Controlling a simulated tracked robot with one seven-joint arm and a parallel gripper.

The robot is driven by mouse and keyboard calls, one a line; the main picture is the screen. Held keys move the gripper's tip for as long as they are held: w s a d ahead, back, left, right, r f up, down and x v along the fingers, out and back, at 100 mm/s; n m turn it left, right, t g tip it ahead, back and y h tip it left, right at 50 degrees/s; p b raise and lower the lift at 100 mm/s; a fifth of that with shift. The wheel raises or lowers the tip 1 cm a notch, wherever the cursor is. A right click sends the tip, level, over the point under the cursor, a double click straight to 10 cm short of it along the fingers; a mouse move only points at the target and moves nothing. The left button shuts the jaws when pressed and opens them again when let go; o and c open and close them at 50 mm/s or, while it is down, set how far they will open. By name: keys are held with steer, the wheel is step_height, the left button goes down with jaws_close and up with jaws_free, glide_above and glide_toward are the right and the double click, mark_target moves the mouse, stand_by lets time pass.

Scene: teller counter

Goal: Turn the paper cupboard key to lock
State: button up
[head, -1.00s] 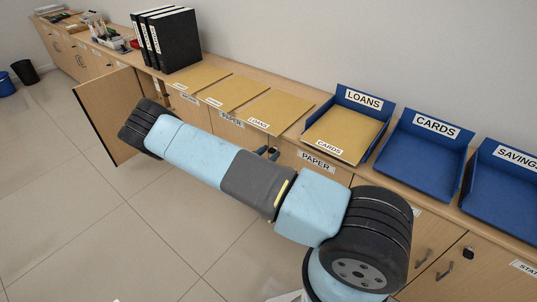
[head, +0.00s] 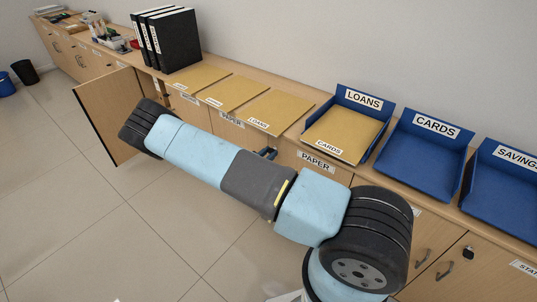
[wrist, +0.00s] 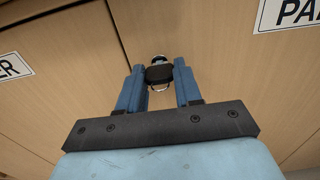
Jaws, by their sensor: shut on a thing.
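In the wrist view, the key's black head (wrist: 159,76) stands between the two blue fingertips of my gripper (wrist: 158,70), which is shut on it. A small ring hangs below the head, and a bit of the round lock (wrist: 159,58) shows above it. The key sits in the wooden front of the paper cupboard (wrist: 215,60), right of a door seam. A PAPER label (wrist: 300,10) is at the upper right. In the head view, my gripper (head: 268,153) shows only partly behind my arm, at the cupboard front; the key is hidden there.
Another cupboard door (head: 108,118) stands open at the left, close to my arm. On the counter are black binders (head: 178,42), tan folders (head: 232,92) and blue trays (head: 420,145). The tiled floor (head: 90,225) in front is clear.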

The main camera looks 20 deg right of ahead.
steer(key=shift+d, duration=0.1)
steer(key=n, duration=0.9)
steer(key=shift+f, duration=0.1)
steer(key=n, duration=0.4)
steer(key=shift+n, duration=2.4)
steer(key=shift+f, duration=0.1)
steer(key=o, duration=1)
steer(key=shift+w, duration=0.1)
steer(key=shift+o, duration=0.2)
steer(key=v, duration=1.4)
